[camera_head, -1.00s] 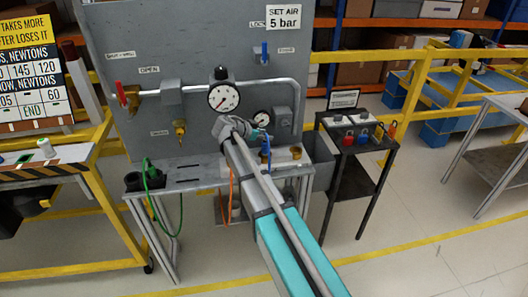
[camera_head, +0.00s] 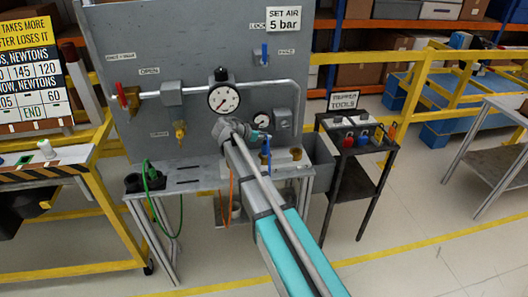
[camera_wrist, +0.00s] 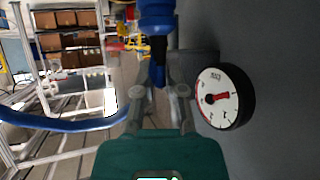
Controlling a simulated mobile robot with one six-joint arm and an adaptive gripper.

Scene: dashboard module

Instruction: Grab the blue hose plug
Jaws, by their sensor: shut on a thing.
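The blue hose plug (camera_wrist: 156,20) is between the fingers of my gripper (camera_wrist: 157,88) in the wrist view, with a dark section below its blue body. My gripper is shut on it. A blue hose (camera_wrist: 62,122) curves away to the left in that view. In the head view, the blue plug or hose (camera_head: 266,146) shows as a small upright blue piece beside the end of my arm, above the bench top. My gripper's fingers are mostly hidden behind my arm there.
A grey panel holds a large gauge (camera_head: 223,98), a small gauge (camera_head: 261,120), pipes and a red-handled valve (camera_head: 121,92). Brass fittings (camera_head: 295,153) stand on the bench (camera_head: 210,181). A green hose (camera_head: 150,172) lies at left. A dark tool stand (camera_head: 352,150) is at right.

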